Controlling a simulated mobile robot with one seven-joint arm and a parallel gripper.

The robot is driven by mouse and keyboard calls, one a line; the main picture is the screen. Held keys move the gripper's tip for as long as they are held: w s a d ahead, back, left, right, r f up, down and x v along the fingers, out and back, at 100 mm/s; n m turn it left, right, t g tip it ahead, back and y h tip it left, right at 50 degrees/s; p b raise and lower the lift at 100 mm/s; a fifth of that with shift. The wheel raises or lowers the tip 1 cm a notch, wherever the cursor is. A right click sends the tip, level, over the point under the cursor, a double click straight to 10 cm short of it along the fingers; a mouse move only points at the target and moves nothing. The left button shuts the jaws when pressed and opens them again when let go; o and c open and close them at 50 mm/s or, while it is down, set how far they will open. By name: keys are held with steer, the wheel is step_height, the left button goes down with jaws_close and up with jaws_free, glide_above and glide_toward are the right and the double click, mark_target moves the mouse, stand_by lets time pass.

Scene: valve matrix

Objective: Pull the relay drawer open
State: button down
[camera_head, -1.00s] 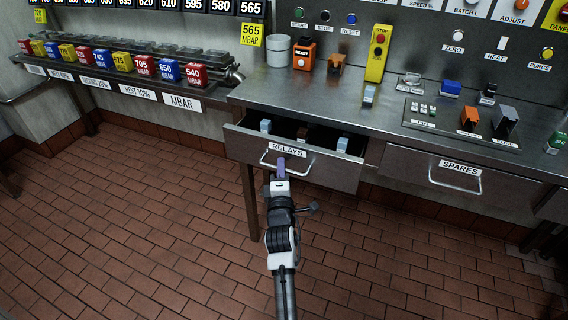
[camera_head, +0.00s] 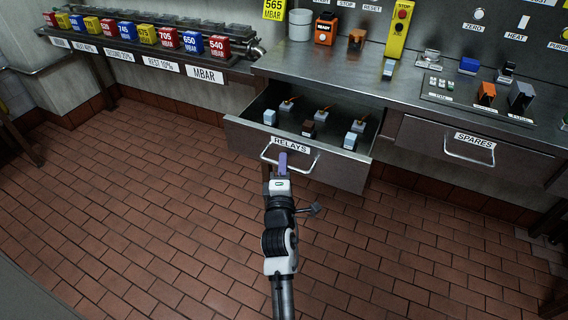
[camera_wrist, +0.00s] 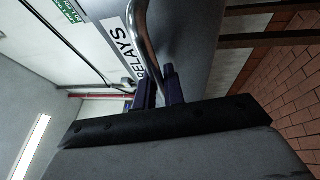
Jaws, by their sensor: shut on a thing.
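The relay drawer (camera_head: 338,174) is a grey metal drawer with a white RELAYS label, set under the left part of the steel bench. It stands well out from the bench, and several small relays in blue-grey and brown show inside. My gripper (camera_head: 283,160) is at the drawer's bar handle (camera_head: 304,169), in front of the drawer face. In the wrist view my gripper (camera_wrist: 161,88) has its dark purple fingers at the handle (camera_wrist: 150,45), beside the RELAYS label, and is shut on it. The exact contact is partly hidden.
The closed SPARES drawer (camera_head: 474,155) is to the right. The steel bench top (camera_head: 400,105) carries switches, boxes and a white cylinder (camera_head: 299,25). A shelf of coloured MBAR blocks (camera_head: 190,41) runs along the left wall. The brick floor (camera_head: 150,200) in front is clear.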

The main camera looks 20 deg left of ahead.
steer(key=c, duration=1.5)
jaws_free()
steer(key=shift+s, duration=0.1)
